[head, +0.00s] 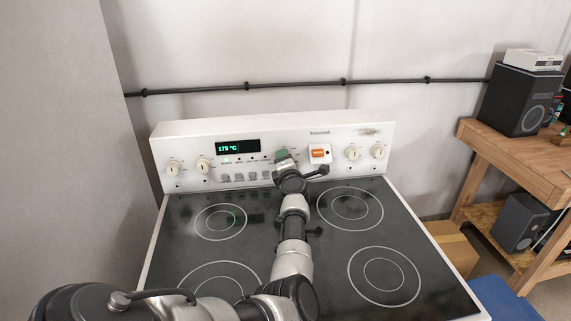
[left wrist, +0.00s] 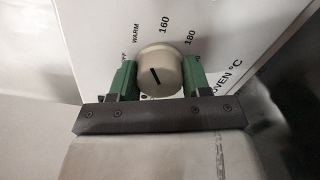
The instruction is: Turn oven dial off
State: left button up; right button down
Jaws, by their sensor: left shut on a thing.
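The oven dial (left wrist: 161,75) is a round cream knob with a dark line, on a white panel marked OFF, WARM, 160, 180 and OVEN °C. Its line slants up-left, roughly toward WARM. The green fingers of my left gripper (left wrist: 158,66) are on either side of the dial and shut on it. In the head view my left gripper (head: 283,157) is at the middle of the stove's back panel (head: 225,137) and hides the dial. My right gripper is not in view.
The panel's green display (head: 238,147) reads 175 °C. Other knobs (head: 353,153) and an orange switch (head: 319,153) flank the dial. The black glass cooktop (head: 335,240) is bare under my left arm. A wooden bench (head: 520,165) with a speaker (head: 521,100) stands at right.

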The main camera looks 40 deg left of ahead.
pick_arm(q)
jog(key=n, duration=0.3)
jog(key=n+b, duration=0.1)
jog(key=n, duration=0.2)
jog(key=shift+f+n, duration=0.2)
jog(key=shift+n, duration=0.1)
jog(key=n+b, duration=0.1)
jog(key=n, duration=0.3)
jog(key=shift+n, duration=0.3)
jog(key=o, duration=0.9)
jog(key=shift+r, duration=0.1)
jog(key=shift+d+b, duration=0.15)
jog(key=shift+b, duration=0.2)
